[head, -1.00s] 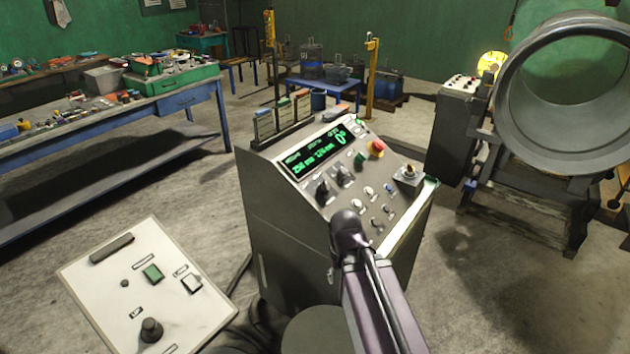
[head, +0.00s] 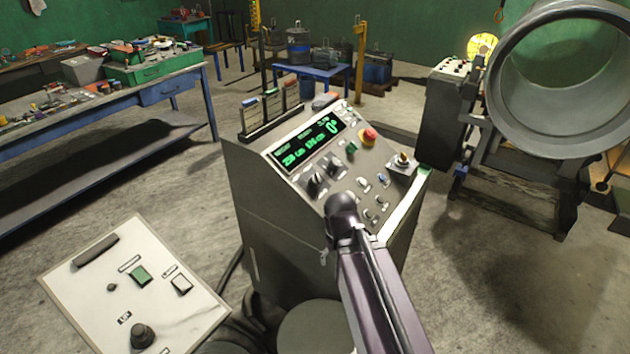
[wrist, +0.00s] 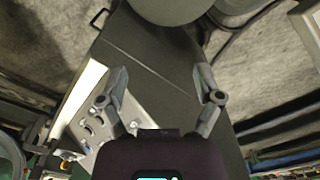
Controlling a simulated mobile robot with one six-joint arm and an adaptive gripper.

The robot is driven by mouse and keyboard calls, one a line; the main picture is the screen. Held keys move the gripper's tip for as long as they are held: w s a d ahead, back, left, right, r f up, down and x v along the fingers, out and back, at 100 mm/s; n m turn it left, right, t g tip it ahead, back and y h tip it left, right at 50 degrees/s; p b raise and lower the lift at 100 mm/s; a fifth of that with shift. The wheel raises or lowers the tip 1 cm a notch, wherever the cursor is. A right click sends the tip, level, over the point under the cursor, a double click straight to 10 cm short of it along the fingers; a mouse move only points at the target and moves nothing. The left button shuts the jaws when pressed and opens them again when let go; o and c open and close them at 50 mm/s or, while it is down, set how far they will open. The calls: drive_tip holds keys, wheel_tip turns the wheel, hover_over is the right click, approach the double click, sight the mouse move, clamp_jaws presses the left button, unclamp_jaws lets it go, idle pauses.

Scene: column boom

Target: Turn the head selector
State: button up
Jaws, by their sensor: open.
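The control console (head: 275,210) stands in the middle of the head view, with a green-lit display (head: 310,141) on its sloped panel. Two black selector knobs, a left one (head: 316,184) and a right one (head: 337,171), sit below the display. Their labels are too small to read, so I cannot tell which is the head selector. In the wrist view my gripper (wrist: 160,88) is open and empty, its fingers spread above the console's dark side. Part of the panel with small switches shows at left in the wrist view. In the head view my arm hides the gripper and the panel's lower corner.
A red emergency button (head: 369,137) and a small lever (head: 403,160) stand on the panel's right part. A white control box (head: 130,285) with buttons and a knob is at lower left. A large grey drum (head: 560,80) stands at right, a cluttered workbench (head: 165,92) at left.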

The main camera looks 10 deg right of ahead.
drive_tip(key=w+m, duration=0.1)
drive_tip(key=m+t+y+p, duration=0.3)
drive_tip(key=m+p, duration=1.1)
drive_tip(key=m, duration=1.1)
approach(319, 177)
drive_tip(key=r, duration=0.2)
drive_tip(key=shift+s+d+y, duration=0.15)
drive_tip(key=shift+d+y, duration=0.15)
drive_tip(key=shift+d, duration=0.15)
drive_tip(key=shift+f, duration=0.15)
drive_tip(key=b+x, duration=1.2)
drive_tip(key=x, duration=0.1)
drive_tip(key=shift+f+b, duration=0.3)
drive_tip(key=shift+b, duration=0.1)
drive_tip(key=shift+s, duration=0.1)
drive_tip(key=c, duration=1.2)
